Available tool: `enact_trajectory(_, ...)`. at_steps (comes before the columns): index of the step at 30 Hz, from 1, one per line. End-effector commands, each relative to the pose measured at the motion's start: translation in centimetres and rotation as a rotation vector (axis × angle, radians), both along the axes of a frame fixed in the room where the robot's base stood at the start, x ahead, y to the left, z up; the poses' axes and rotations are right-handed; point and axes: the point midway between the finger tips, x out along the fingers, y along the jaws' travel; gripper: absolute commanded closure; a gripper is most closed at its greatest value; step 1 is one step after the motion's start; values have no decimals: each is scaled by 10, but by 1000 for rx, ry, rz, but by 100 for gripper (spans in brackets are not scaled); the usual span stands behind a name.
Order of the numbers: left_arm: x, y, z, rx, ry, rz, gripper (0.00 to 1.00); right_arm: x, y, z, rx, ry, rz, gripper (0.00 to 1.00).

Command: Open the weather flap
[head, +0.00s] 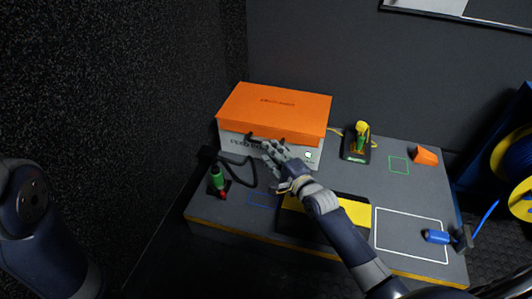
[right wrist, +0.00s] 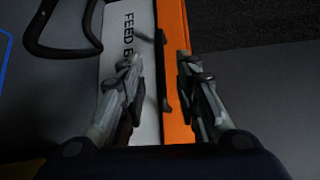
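The weather flap (head: 274,108) is the orange cover over a pale box (head: 235,142) with dark lettering at the back left of the table. It lies over the top, with its front edge hanging slightly over the box front. The flap also shows in the right wrist view (right wrist: 174,30), beside the box's lettered face (right wrist: 112,75). My right gripper (head: 268,148) is at the front of the box, by the flap's lower edge. In the right wrist view its fingers (right wrist: 160,68) are apart, one on each side of the flap's edge. Contact cannot be told. My left gripper is out of view.
The table (head: 385,185) holds a green and red tool (head: 217,180) with a black cable (head: 252,170), a yellow and green device (head: 361,138), an orange block (head: 426,156), a yellow and black case (head: 356,212) and a blue connector (head: 437,237). A cable reel (head: 515,165) stands right.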

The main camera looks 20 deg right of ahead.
Motion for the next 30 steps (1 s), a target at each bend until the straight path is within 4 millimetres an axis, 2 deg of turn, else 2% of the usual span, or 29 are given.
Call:
enact_trajectory(3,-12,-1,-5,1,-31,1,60,16,4,-5,0,-3,1,70)
enact_trajectory(9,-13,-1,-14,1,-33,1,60,34,8,-6,-1,-1,1,70)
enact_trajectory(20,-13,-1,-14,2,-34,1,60,38,8,-5,-1,1,1,70)
enact_trajectory(24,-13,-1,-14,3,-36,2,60,38,8,-5,-1,1,1,100)
enact_trajectory(30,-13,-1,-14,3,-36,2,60,38,8,-5,-1,1,1,100)
